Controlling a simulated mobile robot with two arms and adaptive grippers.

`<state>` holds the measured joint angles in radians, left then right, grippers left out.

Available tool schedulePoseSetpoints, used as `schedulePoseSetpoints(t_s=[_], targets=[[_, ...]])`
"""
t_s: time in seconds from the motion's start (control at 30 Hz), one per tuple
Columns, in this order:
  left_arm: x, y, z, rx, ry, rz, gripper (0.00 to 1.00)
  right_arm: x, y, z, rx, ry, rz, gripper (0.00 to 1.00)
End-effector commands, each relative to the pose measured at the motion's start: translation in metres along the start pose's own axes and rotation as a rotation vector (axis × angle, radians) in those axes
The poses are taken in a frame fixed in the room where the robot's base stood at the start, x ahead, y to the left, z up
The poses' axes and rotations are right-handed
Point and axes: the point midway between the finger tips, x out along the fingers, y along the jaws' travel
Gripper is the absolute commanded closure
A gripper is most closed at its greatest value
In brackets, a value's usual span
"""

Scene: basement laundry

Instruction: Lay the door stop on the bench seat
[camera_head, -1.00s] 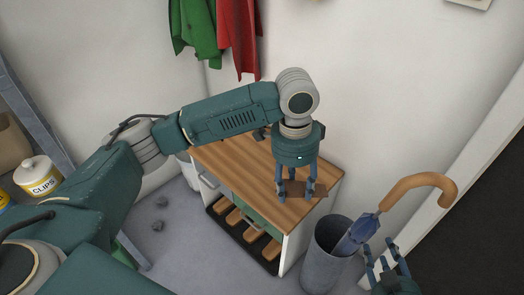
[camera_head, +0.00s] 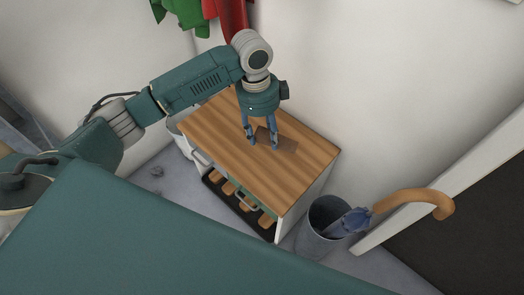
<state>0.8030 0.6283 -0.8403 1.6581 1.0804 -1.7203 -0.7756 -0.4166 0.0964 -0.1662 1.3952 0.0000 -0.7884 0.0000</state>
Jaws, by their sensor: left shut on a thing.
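The door stop (camera_head: 284,143) is a flat brown piece at the fingertips of my left gripper (camera_head: 262,144). The gripper points down and is shut on it. The bench seat (camera_head: 232,140) is a striped wooden top, and the door stop is over its middle. I cannot tell whether the door stop touches the seat or is just above it. The fingers hide part of the door stop. My right gripper does not show.
Below the seat is a dark shelf with several wooden pieces (camera_head: 228,188). A grey bin (camera_head: 312,238) with a blue umbrella (camera_head: 352,220) stands right of the bench. Green (camera_head: 182,12) and red (camera_head: 233,18) garments hang behind. Most of the seat is clear.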

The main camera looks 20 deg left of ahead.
Motion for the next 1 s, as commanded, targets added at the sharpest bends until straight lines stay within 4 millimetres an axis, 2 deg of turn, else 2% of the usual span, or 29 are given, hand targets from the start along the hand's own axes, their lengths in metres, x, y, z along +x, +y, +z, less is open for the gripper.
schedulePoseSetpoints(t_s=[0.03,0.1,0.3,0.4,0.63,0.8,1.0], targets=[[0.019,0.001,0.002,-0.002,-0.001,0.003,1.00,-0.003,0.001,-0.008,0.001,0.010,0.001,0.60],[0.038,0.001,0.004,-0.001,0.000,0.004,1.00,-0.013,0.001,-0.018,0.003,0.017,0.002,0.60],[0.089,-0.001,0.011,-0.002,0.000,0.001,1.00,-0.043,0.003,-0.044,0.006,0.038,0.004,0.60],[0.108,-0.001,0.013,-0.001,0.000,0.001,1.00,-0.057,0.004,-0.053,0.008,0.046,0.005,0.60],[0.128,-0.002,0.016,-0.001,0.000,-0.001,1.00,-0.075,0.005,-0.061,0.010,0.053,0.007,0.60],[0.154,-0.002,0.019,-0.001,0.000,0.001,1.00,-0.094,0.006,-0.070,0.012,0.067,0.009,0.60],[0.161,-0.003,0.020,0.000,0.000,-0.002,1.00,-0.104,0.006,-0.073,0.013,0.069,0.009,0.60]])
